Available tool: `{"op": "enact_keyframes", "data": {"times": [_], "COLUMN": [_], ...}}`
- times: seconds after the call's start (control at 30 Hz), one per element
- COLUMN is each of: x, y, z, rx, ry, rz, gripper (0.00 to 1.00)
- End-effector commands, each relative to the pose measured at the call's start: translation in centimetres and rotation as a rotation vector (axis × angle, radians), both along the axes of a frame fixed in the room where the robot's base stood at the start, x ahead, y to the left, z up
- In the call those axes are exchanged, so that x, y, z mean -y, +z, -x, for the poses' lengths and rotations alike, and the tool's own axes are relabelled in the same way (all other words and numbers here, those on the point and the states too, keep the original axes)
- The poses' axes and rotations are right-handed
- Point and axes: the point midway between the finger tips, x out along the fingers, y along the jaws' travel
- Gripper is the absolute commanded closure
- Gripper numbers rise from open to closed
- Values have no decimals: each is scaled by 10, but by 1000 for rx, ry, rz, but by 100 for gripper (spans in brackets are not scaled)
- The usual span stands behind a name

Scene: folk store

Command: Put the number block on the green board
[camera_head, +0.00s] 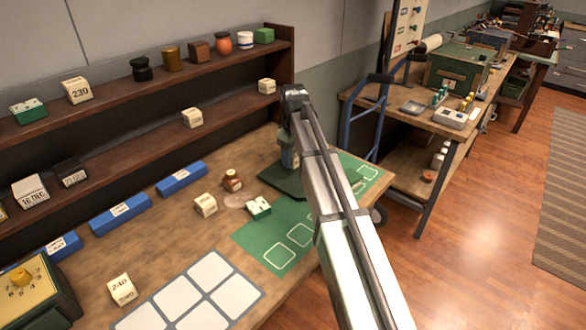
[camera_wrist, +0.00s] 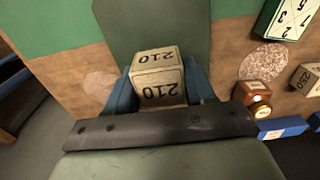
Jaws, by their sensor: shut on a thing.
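The number block (camera_wrist: 158,78), a cream cube marked 210, sits between the blue fingers of my gripper (camera_wrist: 160,88) in the wrist view. My gripper is shut on it. In the head view my arm mostly covers the gripper (camera_head: 289,158), and I cannot make out the block there. The green board (camera_head: 275,243) with white outlined squares lies on the wooden table, partly behind my arm. It also shows in the wrist view (camera_wrist: 45,25). A darker green flat piece (camera_head: 281,180) lies below the gripper, and in the wrist view it is behind the block.
A cream block (camera_head: 205,205), a green-and-white block (camera_head: 258,208) and a small brown bottle (camera_head: 231,180) stand left of my arm. A 240 block (camera_head: 122,289) stands near a white-squared grid (camera_head: 233,295). Blue holders (camera_head: 181,179) line the back below loaded shelves (camera_head: 150,97).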

Motion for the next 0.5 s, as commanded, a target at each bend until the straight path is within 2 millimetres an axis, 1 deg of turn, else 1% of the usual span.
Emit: {"op": "enact_keyframes", "data": {"times": [0.03,0.23,0.4,0.5], "x": [0,0,0,0], "y": [-6,-19,-40,-47], "z": [0,0,1,0], "rx": [-1,-1,-1,0], "ry": [0,-1,-1,-1], "rz": [0,1,0,0], "gripper": [76,76,76,76]}}
